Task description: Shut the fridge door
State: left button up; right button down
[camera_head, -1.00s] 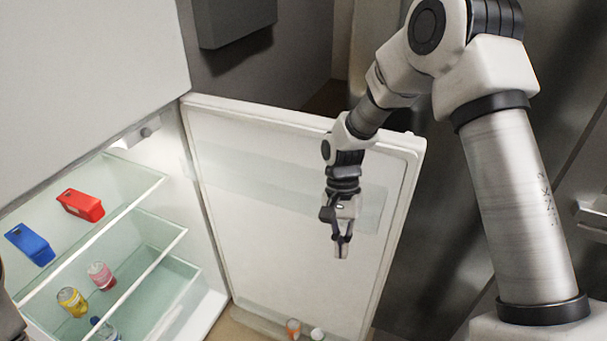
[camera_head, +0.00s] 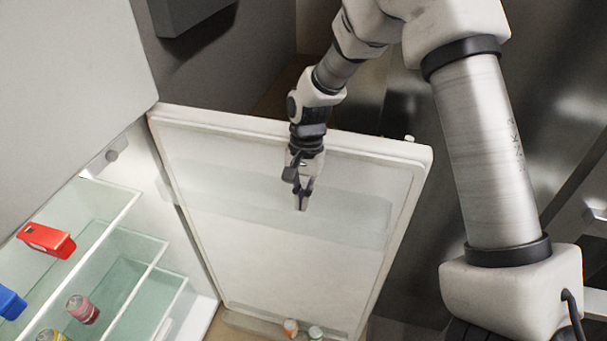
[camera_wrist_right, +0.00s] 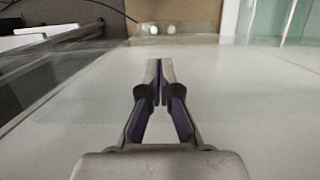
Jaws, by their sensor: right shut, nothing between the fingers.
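The fridge door (camera_head: 270,265) stands open, with its white inner side and a clear door shelf facing me. It is hinged on the left beside the fridge's shelves. My right gripper (camera_head: 304,206) hangs in front of the upper part of the door's inner side, its fingers pointing down. Its fingers are closed together and empty, and they show in the right wrist view (camera_wrist_right: 160,75) over the pale door panel. I cannot tell whether the gripper touches the door. The fridge interior (camera_head: 115,262) is open at the left. My left gripper is not in view.
A red container (camera_head: 45,240) and a blue container (camera_head: 10,302) stand on the upper fridge shelf. A pink can (camera_head: 82,309) is on a shelf below. Small bottles (camera_head: 291,327) sit at the bottom of the door. A dark cabinet front lies right of the door.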

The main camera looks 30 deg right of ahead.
jog(key=shift+f, duration=0.55)
jog(key=shift+s+f, duration=0.15)
jog(key=shift+f, duration=0.05)
jog(key=shift+s+a, duration=0.1)
jog(key=shift+s, duration=0.25)
jog(key=shift+w+a+f, duration=0.1)
jog(key=shift+w+a, duration=0.05)
jog(key=shift+w, duration=0.05)
